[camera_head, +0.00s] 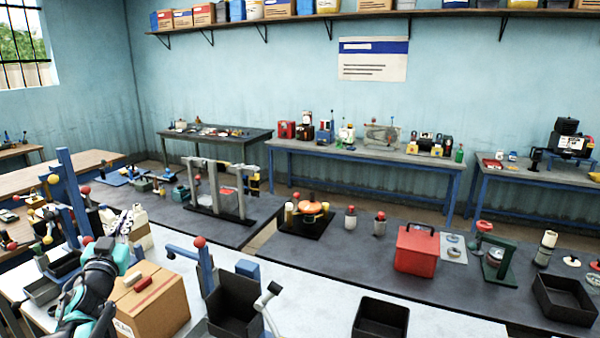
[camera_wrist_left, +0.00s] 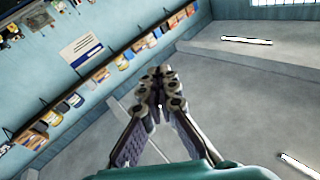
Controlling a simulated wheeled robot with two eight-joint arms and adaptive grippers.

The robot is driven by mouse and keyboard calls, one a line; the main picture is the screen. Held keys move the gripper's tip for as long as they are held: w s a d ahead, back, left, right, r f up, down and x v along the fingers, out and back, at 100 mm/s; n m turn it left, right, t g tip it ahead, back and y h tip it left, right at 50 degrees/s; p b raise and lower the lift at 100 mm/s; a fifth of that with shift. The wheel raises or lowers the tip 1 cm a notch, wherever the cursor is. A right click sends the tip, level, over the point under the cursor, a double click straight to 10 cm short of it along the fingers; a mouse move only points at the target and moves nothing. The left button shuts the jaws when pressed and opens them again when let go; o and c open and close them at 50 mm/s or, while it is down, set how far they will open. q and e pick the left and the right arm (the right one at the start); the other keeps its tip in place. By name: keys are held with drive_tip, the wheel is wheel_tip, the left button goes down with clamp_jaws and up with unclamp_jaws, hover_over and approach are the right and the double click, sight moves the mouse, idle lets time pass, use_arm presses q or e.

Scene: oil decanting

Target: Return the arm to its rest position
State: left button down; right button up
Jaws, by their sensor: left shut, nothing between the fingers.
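My left arm (camera_head: 92,295), teal and black, comes in at the lower left of the head view. It is raised above the near white bench. My left gripper (camera_head: 130,218) points up and away from the bench. In the left wrist view the gripper (camera_wrist_left: 158,88) is shut, its fingers together with nothing between them. My right gripper is in neither view.
A cardboard box (camera_head: 155,305) stands close beside my left arm. A blue post with a red knob (camera_head: 204,265) and black bins (camera_head: 235,308) stand to its right. A red box (camera_head: 416,250) and an orange pot (camera_head: 311,211) stand on the dark bench behind.

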use_arm(q)
drive_tip(key=s+d+f+g+h+b, duration=0.1)
drive_tip(key=s+d+f+g, duration=0.5)
drive_tip(key=s+d+f, duration=0.7)
drive_tip(key=s+d+f+g+h+b, duration=0.1)
drive_tip(key=s+d+f+g+h, duration=0.2)
drive_tip(key=s+d+f, duration=1)
wheel_tip(320, 180, down, 5)
drive_tip(key=s+g, duration=0.2)
drive_tip(key=g, duration=0.1)
drive_tip(key=shift+d+r+g, duration=0.15)
drive_tip(key=shift+d+g, duration=0.05)
drive_tip(key=shift+g, duration=0.1)
